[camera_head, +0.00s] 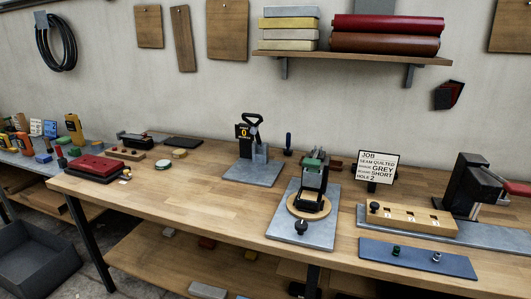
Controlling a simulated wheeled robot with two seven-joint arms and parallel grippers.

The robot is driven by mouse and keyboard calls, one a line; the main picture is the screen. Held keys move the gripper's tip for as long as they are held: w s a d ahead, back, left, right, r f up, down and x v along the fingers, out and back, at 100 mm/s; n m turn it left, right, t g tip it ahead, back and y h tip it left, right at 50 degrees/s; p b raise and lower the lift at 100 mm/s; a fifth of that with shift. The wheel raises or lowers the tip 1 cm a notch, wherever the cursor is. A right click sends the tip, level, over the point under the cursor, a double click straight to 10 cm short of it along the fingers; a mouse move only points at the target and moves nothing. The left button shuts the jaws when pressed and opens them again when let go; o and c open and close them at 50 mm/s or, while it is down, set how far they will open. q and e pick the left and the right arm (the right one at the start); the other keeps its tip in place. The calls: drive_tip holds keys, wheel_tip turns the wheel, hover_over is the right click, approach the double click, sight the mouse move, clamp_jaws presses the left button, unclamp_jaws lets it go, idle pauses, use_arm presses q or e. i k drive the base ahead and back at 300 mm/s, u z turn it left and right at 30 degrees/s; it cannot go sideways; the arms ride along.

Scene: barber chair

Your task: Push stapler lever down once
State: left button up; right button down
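No label in the camera_head view marks the stapler. At the right end of the bench, a black upright device (472,184) has a red bar (515,188) reaching out to the right, cut off by the picture edge. It stands on a long grey plate (440,238). Left of the middle, a grey stand (253,172) carries a black looped handle (252,119), raised, and a small black-and-yellow display (243,132) reading 0. I cannot tell for certain which of the two is the stapler. Neither of my grippers shows.
A small black chair (312,180) with a round wooden base stands on a grey plate (290,240). A job sign (378,167) stands right of it. A wooden block (412,217) and a blue-grey strip (420,259) lie front right. The bench's left-middle surface (180,195) is clear.

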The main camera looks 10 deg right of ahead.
sight(313, 163)
drive_tip(key=u, duration=0.45)
drive_tip(key=i, duration=1.5)
drive_tip(key=z, duration=1)
